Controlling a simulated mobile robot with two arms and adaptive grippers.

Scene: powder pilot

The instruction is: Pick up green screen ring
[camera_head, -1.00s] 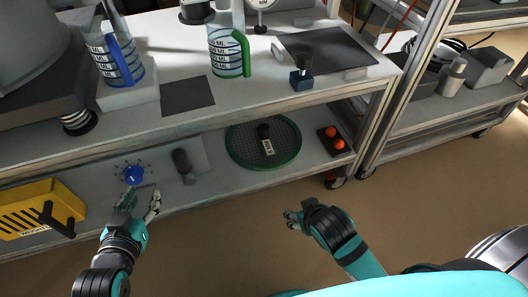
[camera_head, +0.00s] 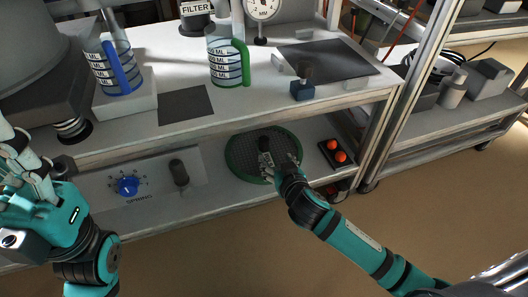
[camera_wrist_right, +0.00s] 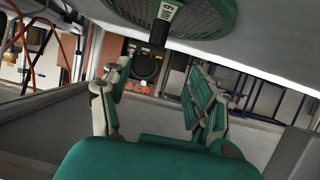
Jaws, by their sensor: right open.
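The green screen ring (camera_head: 232,162), a dark mesh disc with a green rim, lies on the lower shelf. A black handle with a white label (camera_head: 263,146) stands at its middle. In the right wrist view the ring (camera_wrist_right: 215,22) is at the top, with the handle (camera_wrist_right: 172,17) pointing down between the fingers' directions. My right gripper (camera_head: 279,167) is open and empty, at the ring's front right part, close to the handle; it also shows in the right wrist view (camera_wrist_right: 160,88). Contact cannot be told. My left gripper (camera_head: 22,160) is raised at the left edge, its fingers partly cut off.
A panel with a blue knob (camera_head: 127,186) and a dark lever (camera_head: 179,173) is to the left. The upper shelf (camera_head: 270,115) overhangs, carrying a green-handled jug (camera_head: 225,62).

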